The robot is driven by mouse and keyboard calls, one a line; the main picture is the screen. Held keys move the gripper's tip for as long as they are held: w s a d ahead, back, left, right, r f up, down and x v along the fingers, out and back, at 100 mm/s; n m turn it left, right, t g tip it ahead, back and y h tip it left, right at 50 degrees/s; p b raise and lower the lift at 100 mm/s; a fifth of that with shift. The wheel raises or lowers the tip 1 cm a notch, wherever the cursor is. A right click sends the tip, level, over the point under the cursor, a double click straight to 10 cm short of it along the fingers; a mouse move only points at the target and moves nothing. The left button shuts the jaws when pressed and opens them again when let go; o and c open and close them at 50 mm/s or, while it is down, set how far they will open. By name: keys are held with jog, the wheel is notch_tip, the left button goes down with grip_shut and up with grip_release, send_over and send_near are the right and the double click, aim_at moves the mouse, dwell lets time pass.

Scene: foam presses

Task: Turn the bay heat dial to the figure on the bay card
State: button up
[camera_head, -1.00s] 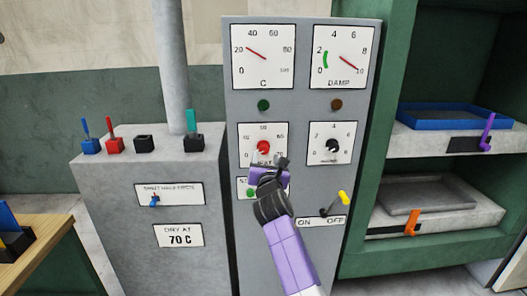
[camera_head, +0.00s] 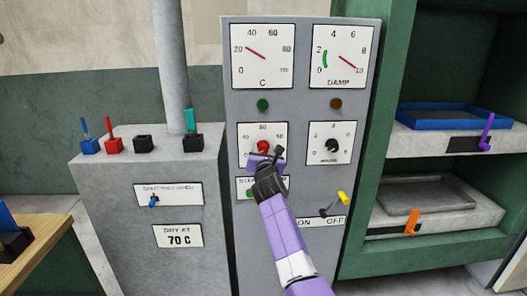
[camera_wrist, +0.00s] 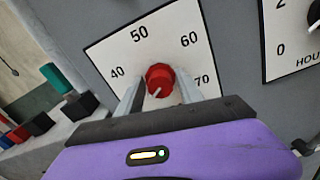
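The red heat dial (camera_head: 264,147) sits on a white scale plate (camera_head: 279,132) on the grey panel.
A black hours dial (camera_head: 332,145) is right of the heat dial. A yellow-tipped ON/OFF lever (camera_head: 342,197) and a green start button (camera_head: 249,194) are below. Shelves with a blue tray (camera_head: 455,117) stand at right.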

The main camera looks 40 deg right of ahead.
grip_shut()
